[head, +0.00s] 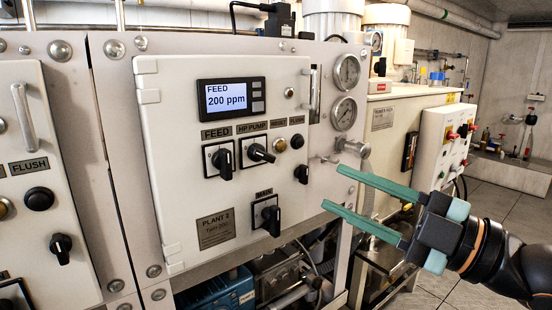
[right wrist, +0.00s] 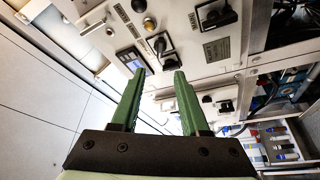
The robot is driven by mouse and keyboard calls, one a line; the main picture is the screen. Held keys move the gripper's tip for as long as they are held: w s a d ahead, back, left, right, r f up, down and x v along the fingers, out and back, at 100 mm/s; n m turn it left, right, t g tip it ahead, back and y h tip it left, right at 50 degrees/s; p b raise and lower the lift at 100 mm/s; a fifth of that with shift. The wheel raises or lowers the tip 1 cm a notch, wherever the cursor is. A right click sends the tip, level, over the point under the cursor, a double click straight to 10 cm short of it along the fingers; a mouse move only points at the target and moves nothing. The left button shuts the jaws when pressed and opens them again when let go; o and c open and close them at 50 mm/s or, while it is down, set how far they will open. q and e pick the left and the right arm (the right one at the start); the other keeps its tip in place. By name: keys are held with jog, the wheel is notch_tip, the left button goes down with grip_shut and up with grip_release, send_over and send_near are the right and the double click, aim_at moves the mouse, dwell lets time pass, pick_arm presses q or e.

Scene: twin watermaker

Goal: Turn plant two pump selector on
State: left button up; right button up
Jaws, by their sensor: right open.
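The plant two panel (head: 180,90) is a white door with a "PLANT 2" plate (head: 216,228). Its black HP PUMP selector (head: 260,153) sits right of the FEED selector (head: 222,160); the HP PUMP handle points rightward, slightly down. The FEED handle points mostly down. The MAIN selector (head: 268,216) is below. My right gripper (head: 331,187) is open and empty, right of the panel and apart from the selectors. In the right wrist view its two green fingers (right wrist: 158,73) are spread, with a panel's knobs beyond; which knob is which is unclear there. My left gripper is out of view.
Two round gauges (head: 346,71) and a metal valve knob (head: 352,147) are by the panel's right edge, above my right gripper. Another panel (head: 38,130) with a FLUSH button is at left. A white control box (head: 447,145) stands behind my right arm. Floor is open at right.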

aim_at(265, 157)
jog(key=p+x, duration=0.2)
jog(key=x, duration=0.8)
jog(key=shift+w+r, duration=0.1)
jog(key=shift+w+a+p, duration=0.3)
jog(key=shift+w+a, duration=0.05)
jog(key=shift+a, duration=0.2)
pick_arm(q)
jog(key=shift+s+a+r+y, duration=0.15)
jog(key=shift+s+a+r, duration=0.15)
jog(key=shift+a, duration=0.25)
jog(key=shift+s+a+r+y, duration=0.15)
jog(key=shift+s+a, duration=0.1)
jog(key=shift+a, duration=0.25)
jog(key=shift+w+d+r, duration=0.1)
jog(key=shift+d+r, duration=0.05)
pick_arm(e)
grip_shut()
